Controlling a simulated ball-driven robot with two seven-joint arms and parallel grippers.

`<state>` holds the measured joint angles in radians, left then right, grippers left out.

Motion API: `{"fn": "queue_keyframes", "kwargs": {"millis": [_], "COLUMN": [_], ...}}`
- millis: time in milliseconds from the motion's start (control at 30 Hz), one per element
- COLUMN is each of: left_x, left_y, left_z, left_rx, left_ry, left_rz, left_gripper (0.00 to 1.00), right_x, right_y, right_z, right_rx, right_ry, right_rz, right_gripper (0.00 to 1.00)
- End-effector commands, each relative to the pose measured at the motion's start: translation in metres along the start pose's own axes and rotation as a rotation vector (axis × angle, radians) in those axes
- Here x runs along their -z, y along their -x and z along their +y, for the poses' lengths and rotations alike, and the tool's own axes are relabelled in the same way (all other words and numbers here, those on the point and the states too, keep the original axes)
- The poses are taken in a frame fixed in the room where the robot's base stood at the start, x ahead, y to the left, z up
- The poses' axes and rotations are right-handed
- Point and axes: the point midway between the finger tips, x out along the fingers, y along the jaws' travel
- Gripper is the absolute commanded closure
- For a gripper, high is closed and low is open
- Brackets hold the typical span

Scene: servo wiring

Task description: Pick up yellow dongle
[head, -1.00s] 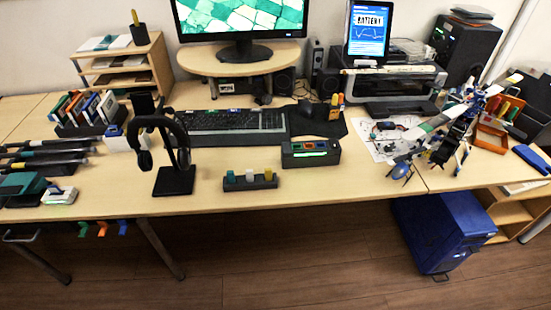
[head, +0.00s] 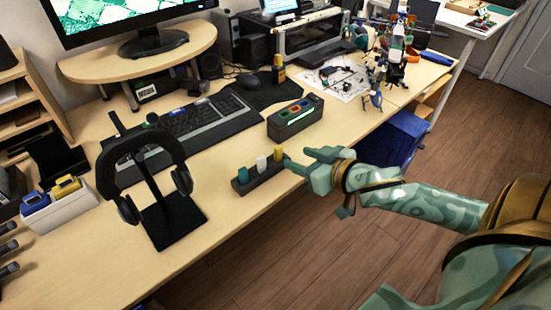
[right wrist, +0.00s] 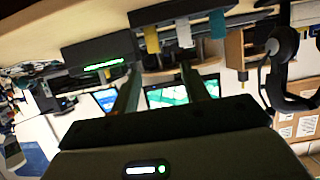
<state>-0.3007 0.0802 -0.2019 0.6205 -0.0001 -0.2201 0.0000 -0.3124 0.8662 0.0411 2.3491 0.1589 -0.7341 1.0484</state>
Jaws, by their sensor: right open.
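The yellow dongle (head: 278,153) stands upright at the right end of a small black holder (head: 262,178), near the table's front edge. A white dongle (head: 261,164) and a teal dongle (head: 243,175) stand in the same holder to its left. My right gripper (head: 298,160) is open, just right of the yellow dongle. The right wrist view is upside down; there the yellow dongle (right wrist: 152,39) appears just above and between the open fingertips (right wrist: 160,66), apart from them. The white dongle (right wrist: 184,32) is beside it. My left gripper is not in view.
A black box with a lit green strip (head: 296,117) stands behind the holder. A headphone stand (head: 172,218) is to the left, a keyboard (head: 190,130) further back. Bare table lies around the holder; the front edge is close.

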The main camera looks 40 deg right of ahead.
Motion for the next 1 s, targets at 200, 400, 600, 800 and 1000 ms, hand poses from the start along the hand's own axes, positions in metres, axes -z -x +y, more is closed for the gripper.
{"fn": "queue_keyframes", "kwargs": {"millis": [200,400,600,800,1000], "left_x": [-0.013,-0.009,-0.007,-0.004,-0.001], "left_y": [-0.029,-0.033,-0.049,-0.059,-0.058], "left_z": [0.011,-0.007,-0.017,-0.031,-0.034], "left_rx": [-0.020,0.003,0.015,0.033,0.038], "left_ry": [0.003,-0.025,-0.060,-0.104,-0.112], "left_rz": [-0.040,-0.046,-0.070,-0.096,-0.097], "left_gripper": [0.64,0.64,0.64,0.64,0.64], "right_x": [-0.007,-0.004,-0.010,-0.009,-0.004], "right_y": [-0.053,-0.071,-0.095,-0.121,-0.124], "right_z": [0.001,0.001,0.006,0.008,0.008], "right_rx": [-0.001,-0.001,-0.001,0.000,0.000], "right_ry": [0.003,0.001,0.005,0.001,0.001], "right_rz": [-0.004,-0.003,-0.006,-0.005,-0.002], "right_gripper": [0.55,0.55,0.55,0.55,0.55]}}
